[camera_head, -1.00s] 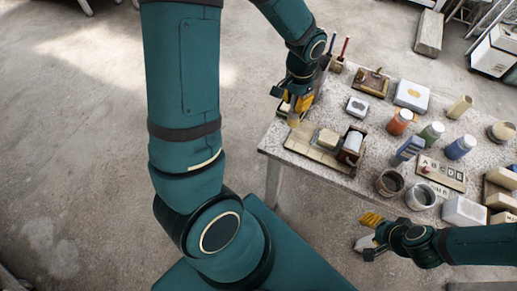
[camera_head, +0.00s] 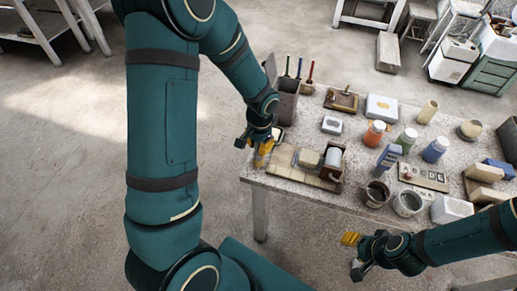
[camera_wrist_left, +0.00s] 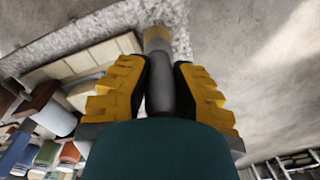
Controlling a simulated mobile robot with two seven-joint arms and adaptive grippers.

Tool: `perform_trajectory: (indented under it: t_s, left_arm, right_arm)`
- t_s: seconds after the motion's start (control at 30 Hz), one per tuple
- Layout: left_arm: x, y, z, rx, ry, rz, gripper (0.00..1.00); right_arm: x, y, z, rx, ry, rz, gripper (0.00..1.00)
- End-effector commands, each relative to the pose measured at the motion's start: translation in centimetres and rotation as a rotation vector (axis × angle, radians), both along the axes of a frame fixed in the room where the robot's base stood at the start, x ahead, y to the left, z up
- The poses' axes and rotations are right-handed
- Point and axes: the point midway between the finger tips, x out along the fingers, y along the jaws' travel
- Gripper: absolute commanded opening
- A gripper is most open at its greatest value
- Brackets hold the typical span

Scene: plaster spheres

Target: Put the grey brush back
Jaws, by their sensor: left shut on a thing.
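My left gripper (camera_head: 262,152) is at the left end of the table, beside the long wooden tray. In the left wrist view its yellow fingers (camera_wrist_left: 160,80) are shut on the grey brush (camera_wrist_left: 157,42), a grey cylinder with a tan end that points away from the wrist. In the head view the brush is hard to make out against the gripper. A dark grey holder (camera_head: 287,106) with several coloured-handled brushes stands just beyond the left gripper. My right gripper (camera_head: 353,253) is in front of the table, its fingers apart and empty.
The wooden tray (camera_head: 284,161) holds blocks and a white roll (camera_head: 333,158). Floor left of the table is clear.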

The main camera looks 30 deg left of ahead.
Motion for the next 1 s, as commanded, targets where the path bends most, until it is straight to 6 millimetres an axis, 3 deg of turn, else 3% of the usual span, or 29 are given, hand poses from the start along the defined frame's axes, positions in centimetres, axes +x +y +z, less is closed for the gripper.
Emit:
perform_trajectory:
  t_s: [0.13, 0.5, 0.53, 0.6, 1.0]
  left_arm:
    - [0.0, 0.0, -1.9, 0.0, 0.001, -0.002, 0.0]
    - [0.0, 0.0, -2.2, 0.0, 0.0, -0.001, 0.0]
    - [0.0, 0.0, -2.2, 0.0, 0.0, -0.001, 0.32]
    - [0.0, 0.0, -2.1, 0.0, 0.0, -0.001, 0.47]
    - [0.0, 0.0, -1.5, 0.0, 0.0, -0.001, 0.47]
  right_arm:
    - [-0.1, 0.0, -0.4, 0.0, 0.002, 0.002, 0.47]
    - [-0.2, 0.0, -0.8, 0.001, 0.005, 0.004, 0.47]
    - [-0.2, 0.0, -0.7, 0.001, 0.005, 0.004, 0.47]
    - [-0.2, 0.0, -0.6, 0.001, 0.005, 0.004, 0.47]
    - [-0.1, 0.0, -0.1, 0.0, 0.002, 0.002, 0.47]
